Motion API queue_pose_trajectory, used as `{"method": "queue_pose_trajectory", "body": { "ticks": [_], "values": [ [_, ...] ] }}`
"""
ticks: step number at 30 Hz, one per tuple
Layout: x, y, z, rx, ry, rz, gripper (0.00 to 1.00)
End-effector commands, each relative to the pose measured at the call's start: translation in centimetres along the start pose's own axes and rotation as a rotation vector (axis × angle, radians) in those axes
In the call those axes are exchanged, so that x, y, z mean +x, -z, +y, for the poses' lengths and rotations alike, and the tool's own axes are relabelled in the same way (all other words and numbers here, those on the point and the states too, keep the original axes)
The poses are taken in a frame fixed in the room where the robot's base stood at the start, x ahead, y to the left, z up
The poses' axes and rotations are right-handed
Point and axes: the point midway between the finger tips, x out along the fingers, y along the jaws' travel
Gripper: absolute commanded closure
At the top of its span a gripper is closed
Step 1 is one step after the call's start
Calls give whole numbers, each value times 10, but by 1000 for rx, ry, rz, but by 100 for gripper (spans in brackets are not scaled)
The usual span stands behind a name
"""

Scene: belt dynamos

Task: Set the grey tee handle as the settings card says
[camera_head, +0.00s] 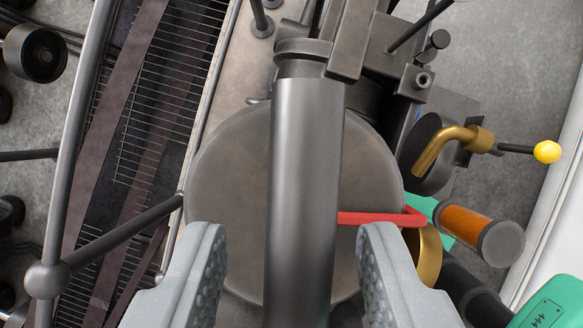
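A thick, smooth grey cylindrical bar (305,180) runs up the middle of the view, with a collar at its upper end. It may be the grey tee handle, but I cannot tell for sure, as its lower end leaves the frame. My gripper (292,245) is open, with one pale grey finger on each side of the bar. Gaps show between the bar and both fingers, wider on the left. No settings card can be made out for certain.
A round grey disc (228,180) lies behind the bar. A red strip (375,218), an orange-banded cylinder (465,223) and a brass lever (445,145) with yellow knob (546,151) are at right. A green marked piece (555,305) is lower right. Dark rails (75,150) cross the left.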

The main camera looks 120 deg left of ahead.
Motion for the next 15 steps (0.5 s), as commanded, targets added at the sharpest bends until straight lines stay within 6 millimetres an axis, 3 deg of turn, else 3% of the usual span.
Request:
{"method": "queue_pose_trajectory", "body": {
  "ticks": [7, 15],
  "values": [
    [25, 0, 0, -1, -2, -1, 62],
    [32, 0, 1, 0, -1, 0, 62]
  ]
}}
